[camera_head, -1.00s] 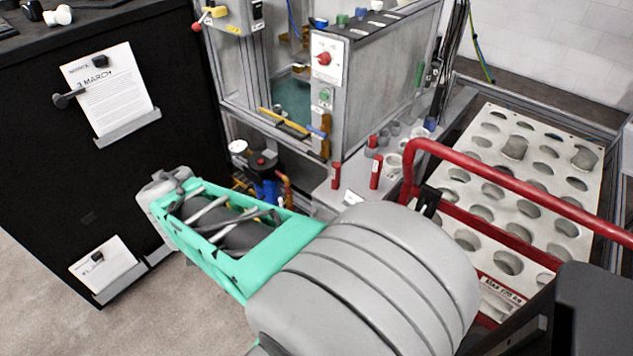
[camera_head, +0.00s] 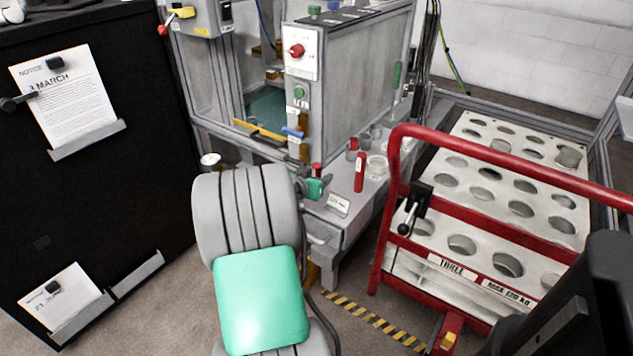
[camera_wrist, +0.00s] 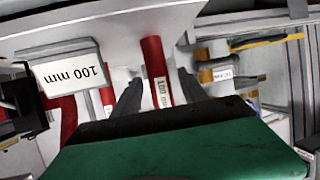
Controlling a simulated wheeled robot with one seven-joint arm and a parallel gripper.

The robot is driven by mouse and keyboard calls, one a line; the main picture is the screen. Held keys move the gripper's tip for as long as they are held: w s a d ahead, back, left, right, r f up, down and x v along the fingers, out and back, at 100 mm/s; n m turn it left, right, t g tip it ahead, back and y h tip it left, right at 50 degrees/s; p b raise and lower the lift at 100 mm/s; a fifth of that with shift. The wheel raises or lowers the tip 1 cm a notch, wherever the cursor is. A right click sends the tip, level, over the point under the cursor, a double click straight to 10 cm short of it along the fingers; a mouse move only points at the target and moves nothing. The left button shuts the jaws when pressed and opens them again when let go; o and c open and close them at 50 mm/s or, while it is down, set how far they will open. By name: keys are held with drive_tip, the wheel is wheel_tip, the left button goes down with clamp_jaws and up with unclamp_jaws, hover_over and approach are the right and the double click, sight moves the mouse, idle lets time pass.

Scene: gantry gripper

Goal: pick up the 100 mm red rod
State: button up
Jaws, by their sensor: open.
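The red rod with a "100 mm" label (camera_wrist: 153,62) stands between the fingers of my gripper (camera_wrist: 160,78) in the wrist view. My gripper is open, with one dark finger on each side of the rod and gaps showing. In the head view, only the top of a red rod (camera_head: 317,168) shows beside my gripper (camera_head: 318,182), at the bench edge. A white "100 mm" card (camera_wrist: 68,73) is at the left in the wrist view. My gripper's green body hides the lower part of that view.
Other red rods (camera_head: 360,172) stand to the right on the grey bench (camera_head: 340,183), near small grey cylinders. A red-railed cart (camera_head: 480,206) with a holed white top is further right. A grey machine cabinet (camera_head: 350,80) rises behind. A black board (camera_head: 110,190) is at left.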

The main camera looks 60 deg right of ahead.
clamp_jaws()
idle(0.5)
